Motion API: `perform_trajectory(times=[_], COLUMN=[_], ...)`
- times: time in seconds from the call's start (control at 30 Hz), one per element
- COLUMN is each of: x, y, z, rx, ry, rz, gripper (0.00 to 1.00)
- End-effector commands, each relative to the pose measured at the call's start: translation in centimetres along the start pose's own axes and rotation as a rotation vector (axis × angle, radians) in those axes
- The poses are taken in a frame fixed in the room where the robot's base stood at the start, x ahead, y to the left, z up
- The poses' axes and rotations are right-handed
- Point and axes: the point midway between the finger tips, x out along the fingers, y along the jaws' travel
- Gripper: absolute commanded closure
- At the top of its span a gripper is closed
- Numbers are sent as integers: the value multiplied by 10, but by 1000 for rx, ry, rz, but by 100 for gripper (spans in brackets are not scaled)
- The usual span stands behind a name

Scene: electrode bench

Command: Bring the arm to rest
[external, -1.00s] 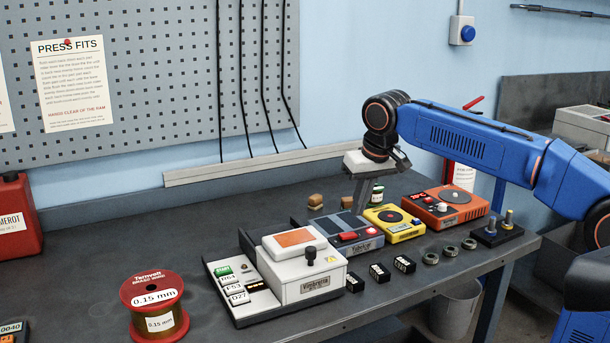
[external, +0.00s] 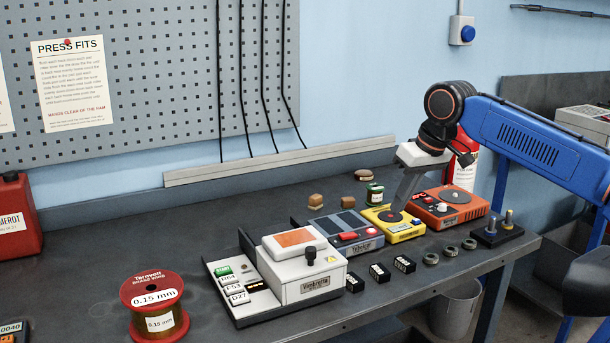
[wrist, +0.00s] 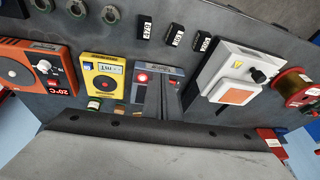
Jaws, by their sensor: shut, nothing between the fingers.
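My gripper (external: 399,205) hangs from the blue arm above the right part of the bench, its fingers together with nothing between them. In the external view its tips appear over or beside the yellow device (external: 394,224) and in front of the orange device (external: 451,205); the exact height is hard to tell. In the wrist view the fingers (wrist: 164,88) point over the grey device with a red button (wrist: 140,78).
The dark bench (external: 110,245) carries a white press-like unit (external: 300,270), a red wire spool (external: 157,312), a small green-banded jar (external: 374,194), several black blocks and rings, and a stand with two posts (external: 497,232). The bench's left middle is clear.

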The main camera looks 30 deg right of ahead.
Motion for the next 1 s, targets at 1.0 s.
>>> perform_trajectory(times=[1.0], x=[208], y=[134], z=[283], rx=[62], ry=[68], rz=[143], gripper=[100])
